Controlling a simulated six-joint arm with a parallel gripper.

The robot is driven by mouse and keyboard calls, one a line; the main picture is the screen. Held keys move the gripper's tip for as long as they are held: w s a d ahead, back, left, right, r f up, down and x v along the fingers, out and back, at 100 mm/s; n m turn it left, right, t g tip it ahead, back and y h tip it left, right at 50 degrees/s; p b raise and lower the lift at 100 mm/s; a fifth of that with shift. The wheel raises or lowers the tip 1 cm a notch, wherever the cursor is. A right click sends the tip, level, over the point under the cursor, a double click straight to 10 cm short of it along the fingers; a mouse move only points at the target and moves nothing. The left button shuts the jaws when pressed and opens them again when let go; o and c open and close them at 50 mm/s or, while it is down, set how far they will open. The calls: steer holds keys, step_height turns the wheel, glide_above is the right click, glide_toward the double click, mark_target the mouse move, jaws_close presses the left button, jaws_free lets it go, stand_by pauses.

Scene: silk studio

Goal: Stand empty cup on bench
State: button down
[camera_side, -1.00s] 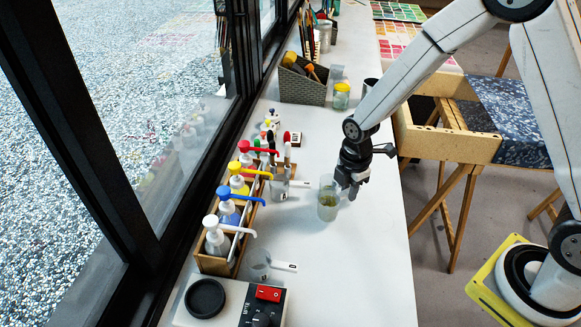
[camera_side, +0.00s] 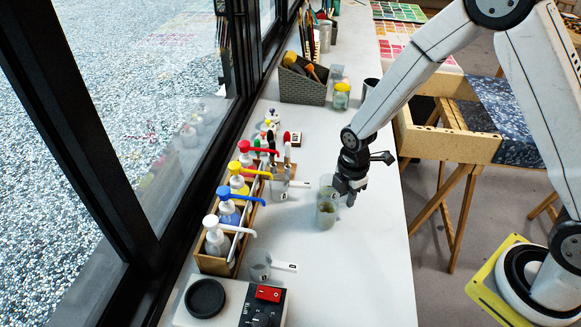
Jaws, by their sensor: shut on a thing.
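A clear, empty-looking cup (camera_side: 326,184) shows beside my gripper (camera_side: 340,190), at the middle of the white bench (camera_side: 370,260). My gripper is shut on it at its right side. Directly below it in the picture is a clear vessel (camera_side: 326,216) with a murky greenish tint, on the bench. The two outlines overlap, so I cannot tell whether they touch or are nested. The fingertips are small and partly hidden by the wrist.
A wooden rack of pump bottles (camera_side: 220,262) stands along the window side. Small clear cups with white handles stand near it, one (camera_side: 260,272) close to the scale (camera_side: 235,305). A grey basket (camera_side: 302,88) and a yellow-lidded jar (camera_side: 341,97) stand farther back. The front right bench is clear.

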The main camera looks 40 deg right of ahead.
steer(key=shift+f, duration=0.4)
stand_by(0.4)
steer(key=shift+c, duration=2.4)
jaws_free()
steer(key=shift+r, duration=0.2)
steer(key=shift+r, duration=3.75)
